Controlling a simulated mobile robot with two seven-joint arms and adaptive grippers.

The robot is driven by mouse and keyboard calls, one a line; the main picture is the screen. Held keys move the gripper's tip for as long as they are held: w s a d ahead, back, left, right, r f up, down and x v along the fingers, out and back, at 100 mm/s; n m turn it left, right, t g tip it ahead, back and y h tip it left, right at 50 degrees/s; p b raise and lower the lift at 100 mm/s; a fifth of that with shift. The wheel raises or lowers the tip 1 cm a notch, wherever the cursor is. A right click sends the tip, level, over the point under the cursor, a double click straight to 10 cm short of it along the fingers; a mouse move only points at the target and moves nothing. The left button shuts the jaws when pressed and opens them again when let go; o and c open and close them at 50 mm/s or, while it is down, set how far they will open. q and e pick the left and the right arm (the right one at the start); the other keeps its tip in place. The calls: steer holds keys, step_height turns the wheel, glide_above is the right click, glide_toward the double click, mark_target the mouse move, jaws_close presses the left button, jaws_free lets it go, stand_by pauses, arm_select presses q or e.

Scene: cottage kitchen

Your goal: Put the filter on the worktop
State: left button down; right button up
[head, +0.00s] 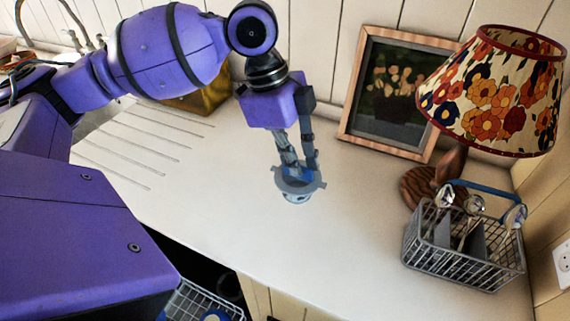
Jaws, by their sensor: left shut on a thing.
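The filter (297,194) is a small grey-blue round piece with a wider rim and side tabs. It is at the middle of the white worktop (229,210). My left gripper (297,166) points down from above and is shut on the filter. The filter's underside is close to the worktop surface; I cannot tell whether it touches. The fingers partly hide the filter's inside. My right gripper is not in the head view.
A wire cutlery basket (463,262) with a blue handle stands at the right, near a lamp with a floral shade (496,93). A framed picture (391,92) leans on the back wall. Below the front edge is an opening with a wire rack (200,303). Worktop around the filter is clear.

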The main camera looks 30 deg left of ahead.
arm_select(q)
steer(key=w+a+f, duration=0.1)
steer(key=w+f, duration=0.3)
steer(key=w+a+f, duration=0.2)
steer(key=w+f, duration=0.2)
steer(key=w+a+f+b, duration=0.1)
steer(key=w+a+f, duration=0.1)
steer(key=w+f, duration=0.2)
steer(key=shift+f, duration=0.3)
steer(key=shift+f, duration=0.1)
steer(key=c, duration=2.3)
jaws_free()
steer(key=o, duration=0.4)
